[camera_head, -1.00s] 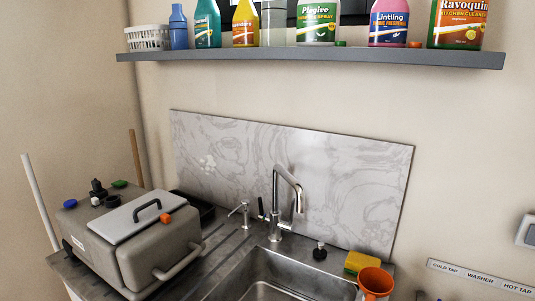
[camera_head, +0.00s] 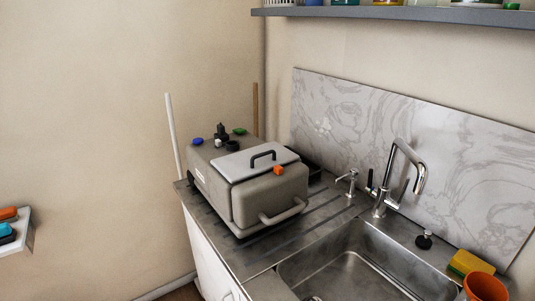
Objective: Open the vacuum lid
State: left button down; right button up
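The vacuum box (camera_head: 215,192) is a grey-beige boxy machine on the left end of the steel counter in the head view. Its light grey lid (camera_head: 238,165) lies flat on top and looks shut. An orange piece (camera_head: 278,170) sits at the lid's right front edge, and a grey bar handle (camera_head: 283,211) sticks out of the front. Blue, black and green knobs (camera_head: 221,132) are on the back part. Neither of my grippers shows.
A steel sink (camera_head: 350,262) with a tap (camera_head: 405,165) lies right of the machine. A yellow sponge (camera_head: 470,262) and an orange cup (camera_head: 484,287) stand at its right. A shelf (camera_head: 400,13) runs above. A small wall shelf (camera_head: 24,232) is at far left.

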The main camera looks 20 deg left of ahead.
aim_at(240, 166)
jog(key=i+j, duration=0.1)
jog(key=j, duration=1.15)
jog(key=i+j+u, duration=0.1)
jog(key=j, duration=0.55)
jog(key=i, duration=0.05)
